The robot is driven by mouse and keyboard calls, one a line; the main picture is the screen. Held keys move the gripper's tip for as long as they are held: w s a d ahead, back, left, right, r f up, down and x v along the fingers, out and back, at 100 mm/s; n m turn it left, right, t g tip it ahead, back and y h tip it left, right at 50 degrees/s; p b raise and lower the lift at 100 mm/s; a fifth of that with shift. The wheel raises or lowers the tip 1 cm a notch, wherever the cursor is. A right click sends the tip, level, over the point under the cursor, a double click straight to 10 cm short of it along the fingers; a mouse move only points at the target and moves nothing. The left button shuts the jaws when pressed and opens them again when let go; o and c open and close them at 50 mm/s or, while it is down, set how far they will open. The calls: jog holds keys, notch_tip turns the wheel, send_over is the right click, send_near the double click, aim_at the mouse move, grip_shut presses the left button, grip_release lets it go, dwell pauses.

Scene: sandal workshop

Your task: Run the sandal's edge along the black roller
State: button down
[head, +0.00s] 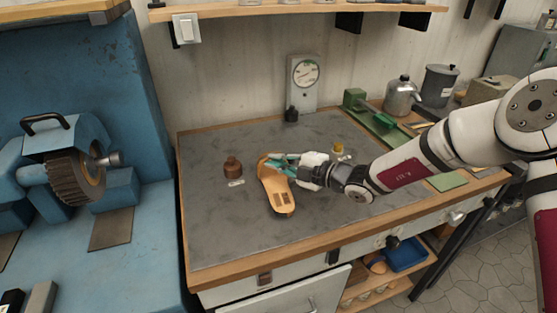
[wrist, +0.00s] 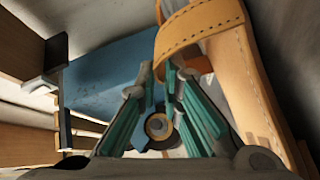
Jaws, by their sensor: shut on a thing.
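The exact contact is partly hidden. The black roller (head: 78,178), dark and ribbed, is on the blue machine at the left of the head view, well apart from the sandal.
A dial gauge (head: 305,75) stands at the back. The blue machine (head: 140,215) adjoins the bench on the left. The bench's front left is clear.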

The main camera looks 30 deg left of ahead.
aim_at(272, 178)
jog(key=shift+w+a+f+n+g+b, duration=0.1)
jog(key=shift+w+a+n+g+b, duration=0.2)
jog(key=shift+b, duration=0.55)
jog(key=shift+d+f+n+g+b, duration=0.2)
jog(key=shift+n+g+b, duration=0.25)
jog(key=shift+b, duration=0.45)
dwell(0.7)
jog(key=shift+r, duration=0.1)
jog(key=shift+s+a+p, duration=0.5)
jog(key=shift+s+a, duration=0.1)
jog(key=shift+s, duration=0.15)
jog(key=shift+s, duration=0.1)
notch_tip(272, 178, up, 9)
jog(key=p, duration=0.4)
jog(key=shift+r, duration=0.1)
dwell(0.6)
